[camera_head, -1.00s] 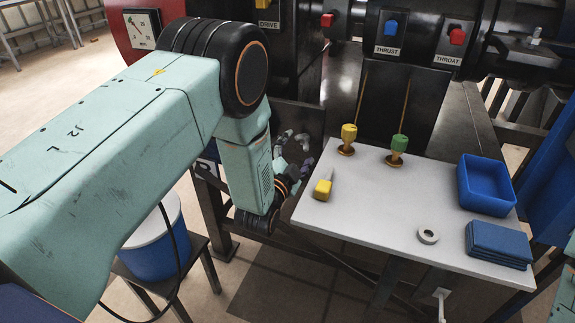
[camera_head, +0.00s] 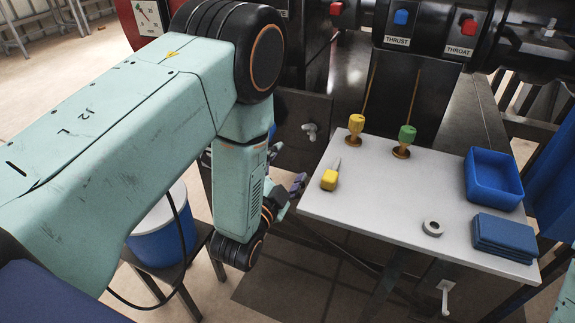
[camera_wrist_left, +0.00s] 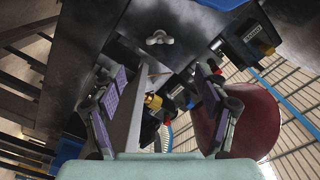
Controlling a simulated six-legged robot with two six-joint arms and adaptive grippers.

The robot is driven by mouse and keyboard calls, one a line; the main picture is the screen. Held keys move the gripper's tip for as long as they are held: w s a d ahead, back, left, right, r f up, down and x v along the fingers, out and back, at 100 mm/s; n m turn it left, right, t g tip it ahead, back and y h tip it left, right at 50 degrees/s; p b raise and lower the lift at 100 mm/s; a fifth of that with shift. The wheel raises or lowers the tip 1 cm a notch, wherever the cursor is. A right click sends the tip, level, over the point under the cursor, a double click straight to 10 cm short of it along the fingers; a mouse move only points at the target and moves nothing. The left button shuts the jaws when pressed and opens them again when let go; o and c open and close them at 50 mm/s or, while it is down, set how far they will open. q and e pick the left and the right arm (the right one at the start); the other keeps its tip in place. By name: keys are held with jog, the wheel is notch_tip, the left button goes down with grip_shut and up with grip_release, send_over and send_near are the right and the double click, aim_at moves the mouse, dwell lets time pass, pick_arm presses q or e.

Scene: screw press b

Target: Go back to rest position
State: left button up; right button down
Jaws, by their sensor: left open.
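My left gripper (camera_head: 286,172) is at the left edge of the white table, beyond the forearm that partly hides it. Its fingers stand apart and hold nothing. In the left wrist view its two purple-padded fingers (camera_wrist_left: 163,80) are spread wide with empty space between them. A metal wing nut (camera_head: 312,130) on the dark press panel is just beyond the gripper and apart from it; it also shows in the left wrist view (camera_wrist_left: 159,38). My right gripper is not in view.
The white table (camera_head: 385,205) carries a yellow-handled tool (camera_head: 330,179), yellow (camera_head: 356,126) and green (camera_head: 406,138) knobbed pieces, a ring (camera_head: 432,228), a blue tray (camera_head: 494,182) and folded blue cloths (camera_head: 505,236). A blue bucket (camera_head: 163,238) stands on a stool beneath my left arm.

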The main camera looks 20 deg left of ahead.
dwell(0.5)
pick_arm(q)
jog(key=s+a+f+n+g, duration=0.2)
jog(key=s+f+n+g, duration=0.6)
jog(key=s+f, duration=0.55)
jog(key=s+f+n+g, duration=0.1)
jog(key=s+f+g, duration=0.1)
jog(key=s, duration=0.5)
jog(key=s+f+n+g, duration=0.1)
jog(key=s+f+g, duration=0.1)
jog(key=s+g, duration=0.2)
jog(key=s+a+f+n+g, duration=0.1)
jog(key=s+f+g, duration=0.1)
jog(key=s, duration=0.8)
jog(key=shift+g+y, duration=0.3)
jog(key=shift+g, duration=0.6)
